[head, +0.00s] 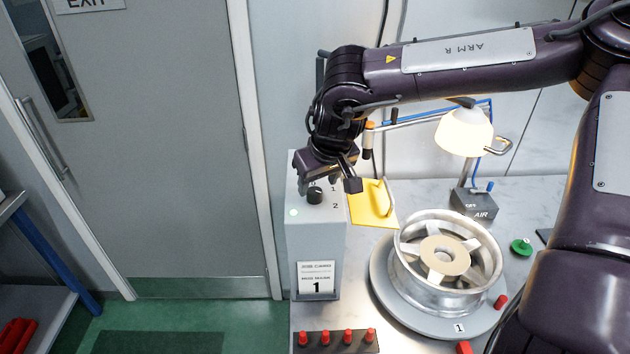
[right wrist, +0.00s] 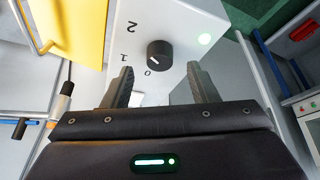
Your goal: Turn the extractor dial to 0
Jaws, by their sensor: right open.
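The extractor dial (head: 315,195) is a small black knob on top of a grey box (head: 312,240). In the right wrist view the dial (right wrist: 159,55) has a white mark on its lower-left side, towards the printed 0 and 1. I cannot tell exactly which number it points at. The 0, 1 and 2 are printed around it. My right gripper (head: 335,180) is over the box beside the dial. In the wrist view its two fingers (right wrist: 160,70) are apart and empty, with the dial just beyond the tips, not visibly touched. My left gripper is not in view.
A green light (right wrist: 204,39) sits on the box top. A yellow plate (head: 374,203) stands beside the box. A wheel (head: 447,262) on a round grey base, a lit lamp (head: 464,131) and a rack of red pegs (head: 336,341) share the bench.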

